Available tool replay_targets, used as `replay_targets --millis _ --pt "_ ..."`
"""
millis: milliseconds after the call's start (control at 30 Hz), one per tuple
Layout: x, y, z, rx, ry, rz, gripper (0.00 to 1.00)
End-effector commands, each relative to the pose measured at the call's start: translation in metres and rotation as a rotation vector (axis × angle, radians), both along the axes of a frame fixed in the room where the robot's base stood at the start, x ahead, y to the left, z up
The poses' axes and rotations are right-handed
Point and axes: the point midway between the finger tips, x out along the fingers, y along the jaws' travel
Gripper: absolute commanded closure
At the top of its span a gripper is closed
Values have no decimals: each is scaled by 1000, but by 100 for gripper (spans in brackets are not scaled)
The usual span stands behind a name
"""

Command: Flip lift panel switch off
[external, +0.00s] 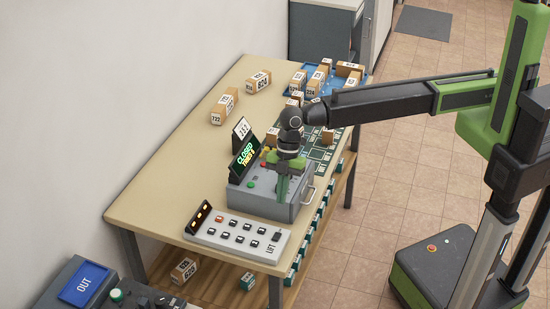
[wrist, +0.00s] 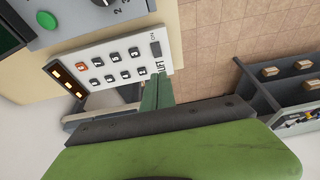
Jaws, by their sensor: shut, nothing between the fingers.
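The lift panel (external: 236,230) is a white slab with several black buttons, one orange button and the word LIFT, lying at the near end of the table. A dark switch (external: 277,237) is at its right end. In the wrist view the panel (wrist: 143,65) is tilted, and the dark switch (wrist: 156,48) has ON printed beside it. Which way the switch is set is too small to tell. My gripper (external: 282,198) points down over the grey box, behind the panel. In the wrist view its green fingers (wrist: 158,82) are shut and empty, overlapping the panel's LIFT end.
A grey box (external: 260,201) with coloured buttons and a lit green sign (external: 244,159) stands right behind the panel. A dark strip with amber lights (external: 199,217) stands at the panel's left end. Parcels (external: 222,110) and a blue tray (external: 363,76) are farther back. The table's left side is clear.

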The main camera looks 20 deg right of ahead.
Motion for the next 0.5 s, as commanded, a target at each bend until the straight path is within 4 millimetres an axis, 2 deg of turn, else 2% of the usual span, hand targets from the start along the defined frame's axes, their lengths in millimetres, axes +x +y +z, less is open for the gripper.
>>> replay_targets --millis 33,500 --pt "-2 3 -16 0 0 0 100" --pt "-21 22 -111 0 0 0 100"
